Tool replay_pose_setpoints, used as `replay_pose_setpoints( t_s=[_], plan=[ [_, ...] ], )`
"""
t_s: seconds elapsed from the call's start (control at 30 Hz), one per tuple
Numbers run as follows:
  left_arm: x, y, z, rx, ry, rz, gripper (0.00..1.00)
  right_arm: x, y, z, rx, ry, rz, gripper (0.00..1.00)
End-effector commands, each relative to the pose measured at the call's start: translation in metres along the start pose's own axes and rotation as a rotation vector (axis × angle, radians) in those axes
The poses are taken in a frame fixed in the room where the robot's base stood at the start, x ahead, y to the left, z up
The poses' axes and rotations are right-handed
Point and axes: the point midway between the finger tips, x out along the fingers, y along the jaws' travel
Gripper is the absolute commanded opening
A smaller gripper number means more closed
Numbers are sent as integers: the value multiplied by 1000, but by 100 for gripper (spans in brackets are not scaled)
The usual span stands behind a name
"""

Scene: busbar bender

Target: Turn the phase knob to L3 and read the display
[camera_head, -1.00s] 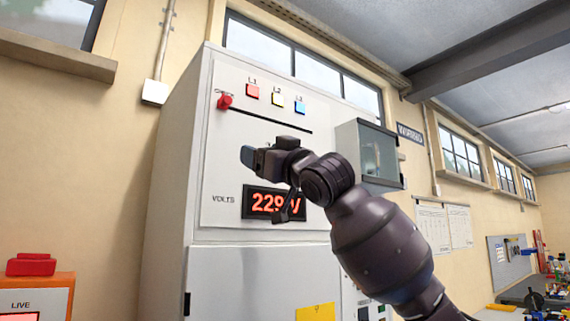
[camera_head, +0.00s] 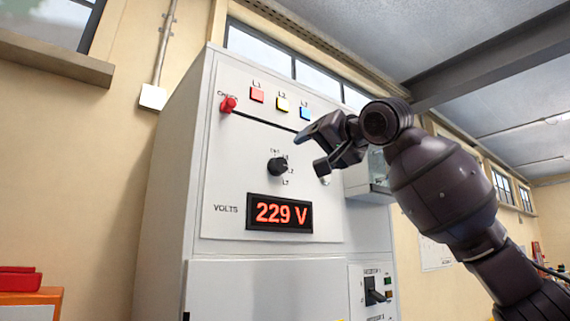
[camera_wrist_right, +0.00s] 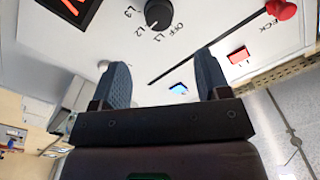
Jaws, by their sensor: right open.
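The black phase knob (camera_head: 278,166) is on the pale cabinet panel, with marks for OFF, L1, L2 and L3 beside it. It also shows at the top of the right wrist view (camera_wrist_right: 158,13); I cannot tell for sure which mark it points to. The display (camera_head: 280,213) below it reads 229 V in red, in full view. My right gripper (camera_head: 309,152) is open and empty, right of the knob and apart from it. In the right wrist view its two fingers (camera_wrist_right: 161,64) have nothing between them. My left gripper is not in view.
A red check knob (camera_head: 228,104) and red, yellow and blue lamps (camera_head: 281,104) sit above. A lower panel has a black switch (camera_head: 374,291). An orange unit (camera_head: 28,303) is at lower left.

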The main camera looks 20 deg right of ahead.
Motion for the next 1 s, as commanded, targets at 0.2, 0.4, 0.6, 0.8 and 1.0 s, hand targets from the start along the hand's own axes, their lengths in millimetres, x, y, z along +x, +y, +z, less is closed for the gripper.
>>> replay_pose_setpoints(
  t_s=[0.2, 0.4, 0.6, 0.8, 1.0],
  plan=[
    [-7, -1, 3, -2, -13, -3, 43, 25, -1, 0, 1, -1, 1, 69],
    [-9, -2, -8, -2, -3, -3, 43, 60, -2, -1, 1, -1, 0, 69],
    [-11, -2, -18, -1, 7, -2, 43, 89, -1, -1, -1, 0, 0, 69],
    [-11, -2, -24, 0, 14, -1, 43, 104, 0, 0, -1, 1, 0, 69],
    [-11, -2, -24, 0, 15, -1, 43, 107, 0, 1, -2, 1, 0, 69]
  ],
)
